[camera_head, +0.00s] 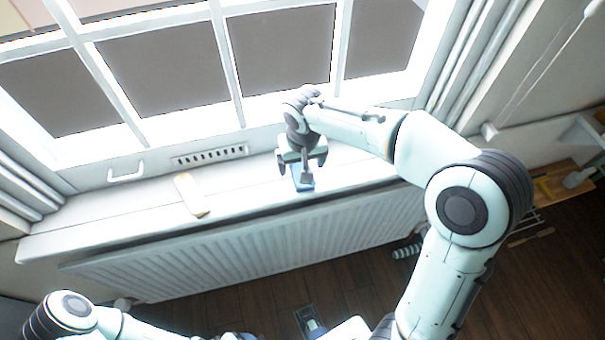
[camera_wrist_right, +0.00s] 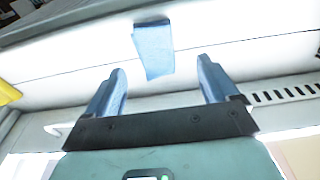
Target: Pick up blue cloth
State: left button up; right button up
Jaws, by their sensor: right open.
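The blue cloth (camera_head: 304,184) lies on the white windowsill under my right gripper (camera_head: 302,172), which hides part of it in the head view. In the right wrist view the cloth (camera_wrist_right: 153,50) is a small light-blue strip reaching to the sill's front edge. There my right gripper (camera_wrist_right: 162,85) is open, with the cloth lying beyond and between its fingertips. The jaws are empty. My left arm shows at the bottom left of the head view, but its fingers cannot be made out.
A pale wooden-looking block (camera_head: 190,195) lies on the windowsill (camera_head: 130,216) left of the cloth. The window and a white handle (camera_head: 126,172) stand behind. A ribbed radiator (camera_head: 230,262) is below the sill. A low wooden shelf (camera_head: 560,186) stands at right.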

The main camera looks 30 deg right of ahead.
jog(key=f, duration=0.3)
jog(key=d+f, duration=0.1)
jog(key=f, duration=0.1)
jog(key=shift+w+f, duration=0.3)
jog(key=shift+w, duration=0.1)
pick_arm(q)
jog(key=shift+f, duration=0.15)
pick_arm(e)
jog(key=c, duration=1.2)
jog(key=shift+r, duration=0.1)
pick_arm(q)
jog(key=r+p, duration=0.1)
jog(key=w+r+p, duration=0.2)
jog(key=shift+r, duration=0.35)
pick_arm(e)
notch_tip(320, 180, up, 20)
jog(key=shift+f, duration=0.1)
pick_arm(q)
jog(key=shift+s, duration=0.1)
